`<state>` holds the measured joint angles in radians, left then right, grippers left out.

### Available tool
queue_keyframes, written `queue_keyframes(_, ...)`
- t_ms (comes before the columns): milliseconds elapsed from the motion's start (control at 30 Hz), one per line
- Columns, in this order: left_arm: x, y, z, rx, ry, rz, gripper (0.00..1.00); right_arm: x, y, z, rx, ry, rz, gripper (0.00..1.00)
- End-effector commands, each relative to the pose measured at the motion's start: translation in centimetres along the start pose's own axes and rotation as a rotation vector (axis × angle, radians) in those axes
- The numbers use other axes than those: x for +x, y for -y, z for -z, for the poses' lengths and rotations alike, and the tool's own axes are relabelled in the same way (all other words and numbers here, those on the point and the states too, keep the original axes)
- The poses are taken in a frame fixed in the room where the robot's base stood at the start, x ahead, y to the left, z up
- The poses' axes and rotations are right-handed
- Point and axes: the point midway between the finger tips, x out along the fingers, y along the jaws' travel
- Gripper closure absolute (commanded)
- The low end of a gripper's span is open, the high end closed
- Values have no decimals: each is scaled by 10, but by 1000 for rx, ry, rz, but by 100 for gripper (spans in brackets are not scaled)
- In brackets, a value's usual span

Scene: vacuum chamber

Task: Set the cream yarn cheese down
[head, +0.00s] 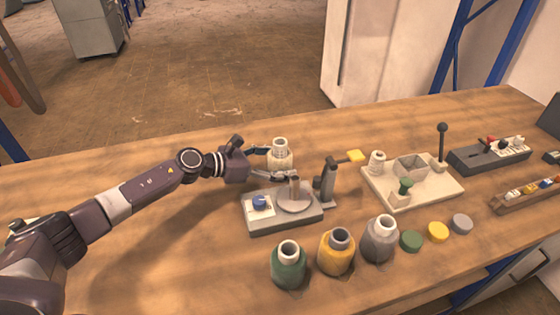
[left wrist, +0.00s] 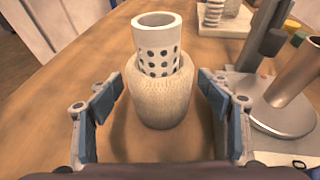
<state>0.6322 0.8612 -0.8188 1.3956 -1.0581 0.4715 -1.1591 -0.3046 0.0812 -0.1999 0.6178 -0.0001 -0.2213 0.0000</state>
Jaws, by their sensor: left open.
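The cream yarn cheese (head: 281,158) stands upright on the wooden table, behind the grey device with the blue knob. In the left wrist view the cheese (left wrist: 162,100) is a cream wound body around a pale tube with dark holes. My left gripper (head: 270,163) is open around it. In that view its two blue-padded fingers stand on either side of the cheese, with a visible gap on each side. The foot of the cheese is partly hidden in the head view. My right gripper does not show.
The grey device (head: 283,222) with a round plate and peg stands close in front. Green (head: 289,267), yellow (head: 337,257) and grey (head: 379,243) yarn packages stand at the front. Table behind the cheese is clear.

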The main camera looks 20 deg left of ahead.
Motion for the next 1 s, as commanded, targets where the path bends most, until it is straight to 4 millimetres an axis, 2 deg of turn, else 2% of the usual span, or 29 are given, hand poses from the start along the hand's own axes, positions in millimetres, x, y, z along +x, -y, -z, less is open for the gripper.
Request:
queue_keyframes(267, 4, 0, 1, 1, -1, 0, 29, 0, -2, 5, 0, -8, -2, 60)
queue_keyframes(767, 4, 0, 0, 1, 1, 0, 82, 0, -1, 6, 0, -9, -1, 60)
queue_keyframes(1000, 3, 0, -2, 1, 1, 0, 84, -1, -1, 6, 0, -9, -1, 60)
